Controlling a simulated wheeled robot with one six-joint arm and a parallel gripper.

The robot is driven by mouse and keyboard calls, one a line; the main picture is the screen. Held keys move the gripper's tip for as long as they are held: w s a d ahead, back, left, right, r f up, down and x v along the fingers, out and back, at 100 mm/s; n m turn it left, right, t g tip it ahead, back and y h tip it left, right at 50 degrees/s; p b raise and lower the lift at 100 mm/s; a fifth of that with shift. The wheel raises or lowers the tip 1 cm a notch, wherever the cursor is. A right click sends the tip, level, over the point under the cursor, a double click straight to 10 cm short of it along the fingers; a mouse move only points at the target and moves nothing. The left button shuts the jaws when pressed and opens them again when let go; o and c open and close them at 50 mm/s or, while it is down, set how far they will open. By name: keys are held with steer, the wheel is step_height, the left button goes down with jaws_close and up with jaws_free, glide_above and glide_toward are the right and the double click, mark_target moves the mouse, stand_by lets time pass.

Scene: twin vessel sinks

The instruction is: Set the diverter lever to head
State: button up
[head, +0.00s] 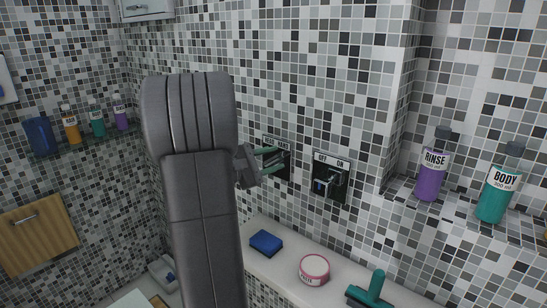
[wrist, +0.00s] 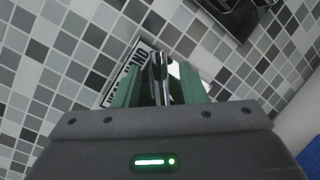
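The diverter plate (head: 270,138) is on the tiled wall, with HAND readable at its right end; my arm and gripper cover part of it. In the wrist view the plate (wrist: 140,58) shows tilted, with HAND and part of HEAD readable. The thin dark metal diverter lever (wrist: 158,75) stands between my green fingers. My gripper (head: 275,160) is at the plate, its fingers apart, one above the other. In the wrist view my gripper (wrist: 162,82) is open around the lever, with a gap on the right side; contact on the left is unclear.
An OFF/ON valve plate (head: 331,178) with a dark handle is close on the right. Below, a ledge holds a blue sponge (head: 266,243), a pink tin (head: 314,269) and a green squeegee (head: 370,291). RINSE (head: 431,170) and BODY (head: 498,190) bottles stand on the right shelf.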

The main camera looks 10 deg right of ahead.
steer(key=shift+w+d, duration=0.1)
steer(key=shift+d, duration=0.3)
steer(key=shift+c, duration=0.2)
jaws_close()
